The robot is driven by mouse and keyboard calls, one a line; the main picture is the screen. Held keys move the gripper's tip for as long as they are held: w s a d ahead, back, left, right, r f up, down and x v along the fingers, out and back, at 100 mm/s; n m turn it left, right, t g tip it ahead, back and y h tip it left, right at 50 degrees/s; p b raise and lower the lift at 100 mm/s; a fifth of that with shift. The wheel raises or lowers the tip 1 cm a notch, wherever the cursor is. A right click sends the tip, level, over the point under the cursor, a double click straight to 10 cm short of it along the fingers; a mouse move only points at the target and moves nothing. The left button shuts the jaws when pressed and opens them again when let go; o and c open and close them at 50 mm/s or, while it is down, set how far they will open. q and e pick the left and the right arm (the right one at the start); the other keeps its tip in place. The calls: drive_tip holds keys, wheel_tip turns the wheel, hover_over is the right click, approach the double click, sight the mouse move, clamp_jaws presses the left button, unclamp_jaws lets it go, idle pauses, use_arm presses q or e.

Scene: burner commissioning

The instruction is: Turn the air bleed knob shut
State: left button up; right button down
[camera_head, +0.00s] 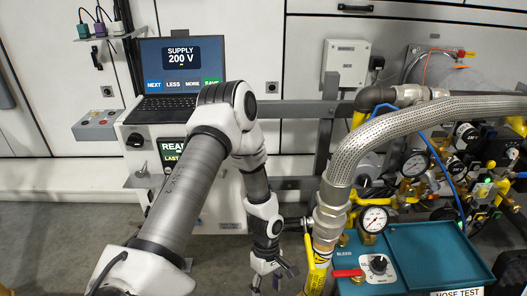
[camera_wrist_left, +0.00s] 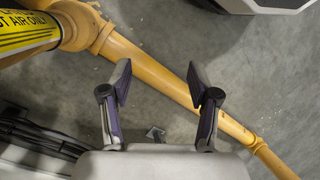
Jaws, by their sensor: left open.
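The air bleed knob appears to be the black round knob (camera_head: 378,264) on a white plate, on the teal bench near the word BLEED. A red lever (camera_head: 347,273) sits just left of it. My left gripper (camera_head: 272,275) hangs left of the bench, apart from the knob and across the yellow pipe from it. In the left wrist view my left gripper (camera_wrist_left: 159,70) is open and empty, its fingers spread above a yellow pipe (camera_wrist_left: 165,77) and the grey floor. The knob is out of that view. My right gripper is not in view.
A braided hose (camera_head: 390,130) comes down to a yellow pipe (camera_head: 316,270) between my gripper and the knob. A pressure gauge (camera_head: 374,220) stands behind the knob. A teal tray (camera_head: 435,250) lies to its right. A laptop (camera_head: 182,70) stands at the back left.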

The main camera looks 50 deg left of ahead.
use_arm(q)
drive_tip(key=s+d+f+m+b, duration=0.1)
drive_tip(key=s+d+f+m, duration=0.1)
drive_tip(key=s+d+f, duration=0.1)
drive_tip(key=shift+s+d+f+m+g+y, duration=0.35)
drive_tip(key=shift+s+d, duration=0.25)
drive_tip(key=shift+s, duration=0.2)
drive_tip(key=s+d+f+m+y, duration=0.2)
drive_tip(key=s+d+m, duration=0.4)
drive_tip(key=s+m, duration=0.3)
drive_tip(key=w+r+m+t+p, duration=0.1)
drive_tip(key=r+m+p, duration=0.1)
drive_tip(key=r+p, duration=1)
drive_tip(key=w+a+r+m+t+p, duration=0.1)
drive_tip(key=w+r+m+t+p, duration=0.1)
drive_tip(key=r+p, duration=1.1)
drive_tip(key=shift+w+r+m, duration=0.15)
drive_tip(key=shift+r+m, duration=0.4)
drive_tip(key=shift+m, duration=0.2)
